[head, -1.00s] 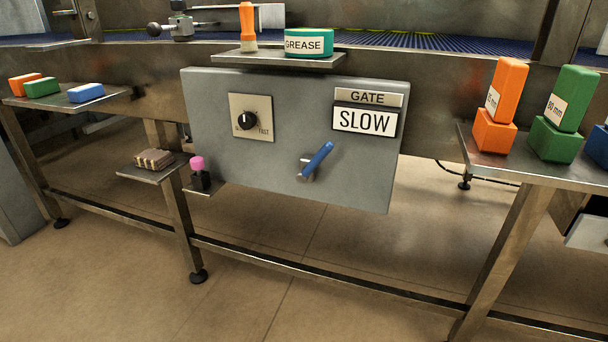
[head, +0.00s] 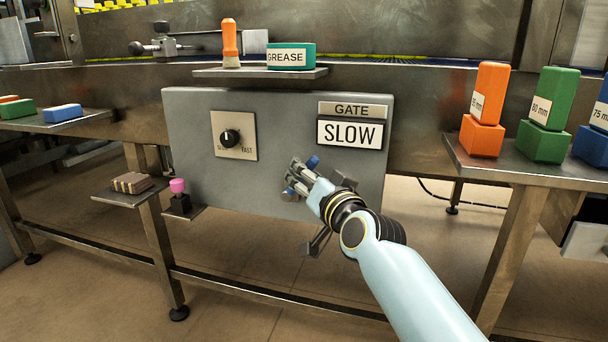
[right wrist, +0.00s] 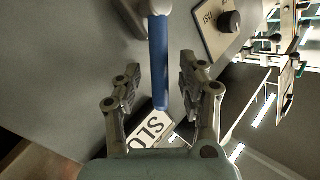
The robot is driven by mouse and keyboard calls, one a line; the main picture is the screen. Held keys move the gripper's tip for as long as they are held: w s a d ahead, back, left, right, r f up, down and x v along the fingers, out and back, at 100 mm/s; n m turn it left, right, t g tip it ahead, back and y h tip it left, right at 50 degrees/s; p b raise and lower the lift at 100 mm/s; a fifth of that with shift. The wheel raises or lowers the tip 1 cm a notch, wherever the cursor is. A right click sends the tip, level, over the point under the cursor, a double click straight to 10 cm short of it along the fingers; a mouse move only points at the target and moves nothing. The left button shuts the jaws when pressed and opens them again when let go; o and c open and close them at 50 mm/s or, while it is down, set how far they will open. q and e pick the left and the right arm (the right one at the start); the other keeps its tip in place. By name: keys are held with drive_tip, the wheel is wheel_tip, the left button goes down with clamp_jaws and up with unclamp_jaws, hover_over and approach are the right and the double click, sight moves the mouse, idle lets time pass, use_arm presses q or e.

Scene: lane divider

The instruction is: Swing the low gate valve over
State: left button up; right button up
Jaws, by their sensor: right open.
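The low gate valve is a blue lever (head: 313,162) on the lower part of the grey panel (head: 195,180), under the GATE label (head: 354,110) and the SLOW sign (head: 350,133). My right gripper (head: 293,180) is in front of it and hides most of it. In the right wrist view the blue lever (right wrist: 159,50) runs between the fingers of the open right gripper (right wrist: 158,82), with a gap on both sides. Its grey pivot end (right wrist: 153,7) is at the top edge. My left gripper is not in view.
A black dial (head: 230,138) is at the panel's upper left. A shelf above holds an orange-handled brush (head: 230,42) and a green GREASE tin (head: 291,56). Orange (head: 482,137) and green blocks (head: 541,141) stand on the right table.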

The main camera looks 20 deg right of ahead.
drive_tip(key=shift+w+a, duration=0.1)
drive_tip(key=shift+w, duration=0.85)
clamp_jaws()
